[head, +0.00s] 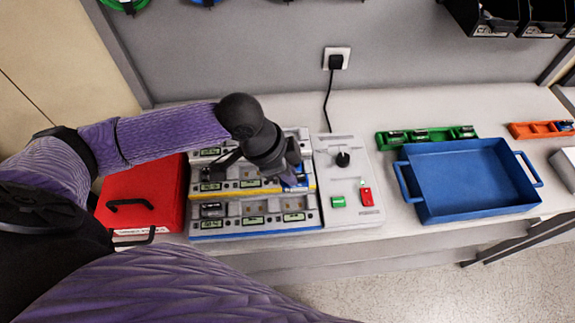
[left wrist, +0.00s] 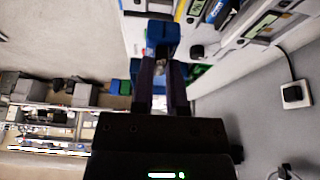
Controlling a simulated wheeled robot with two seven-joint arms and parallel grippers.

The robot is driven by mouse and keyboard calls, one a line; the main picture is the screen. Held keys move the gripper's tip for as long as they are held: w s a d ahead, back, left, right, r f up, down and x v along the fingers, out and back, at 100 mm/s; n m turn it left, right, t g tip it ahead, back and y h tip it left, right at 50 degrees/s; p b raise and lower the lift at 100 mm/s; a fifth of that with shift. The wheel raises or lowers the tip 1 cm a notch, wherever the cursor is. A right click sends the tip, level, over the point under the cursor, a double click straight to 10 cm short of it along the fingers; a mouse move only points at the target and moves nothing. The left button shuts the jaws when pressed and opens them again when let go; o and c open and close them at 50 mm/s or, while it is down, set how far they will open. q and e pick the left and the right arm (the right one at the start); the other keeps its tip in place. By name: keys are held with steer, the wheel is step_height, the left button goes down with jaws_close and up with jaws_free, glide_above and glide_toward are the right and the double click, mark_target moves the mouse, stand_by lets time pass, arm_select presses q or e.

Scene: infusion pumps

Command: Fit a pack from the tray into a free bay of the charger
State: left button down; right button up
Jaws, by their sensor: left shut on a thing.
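The charger (head: 256,227) is a stepped grey unit with blue and yellow edged rows, bays and small green displays. A dark pack (head: 211,210) sits in the left bay of its front row; the other two bays there look empty. My left gripper (head: 291,181) is over the right end of the charger's middle row, shut on a blue pack (head: 301,182). The blue pack (left wrist: 162,36) also shows between the fingertips in the left wrist view. I cannot tell whether it touches the bay. The blue tray (head: 428,212) at the right looks empty. My right gripper is not in view.
A grey panel (head: 350,208) with a black knob, a green block and a red block adjoins the charger. A red case (head: 150,195) stands left. A black plug and cable hang on the wall.

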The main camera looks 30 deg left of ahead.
mark_target(288, 188)
arm_select(q)
steer(key=shift+f+b, duration=0.3)
steer(key=shift+f, duration=0.15)
steer(key=shift+f+b, duration=0.35)
steer(key=shift+b, duration=0.05)
step_height(288, 188, down, 4)
steer(key=b, duration=0.4)
steer(key=shift+b, duration=0.4)
steer(key=shift+f+b, duration=0.4)
steer(key=shift+f, duration=1.25)
steer(key=shift+f, duration=0.25)
steer(key=c, duration=0.6)
jaws_free()
steer(key=shift+r, duration=0.1)
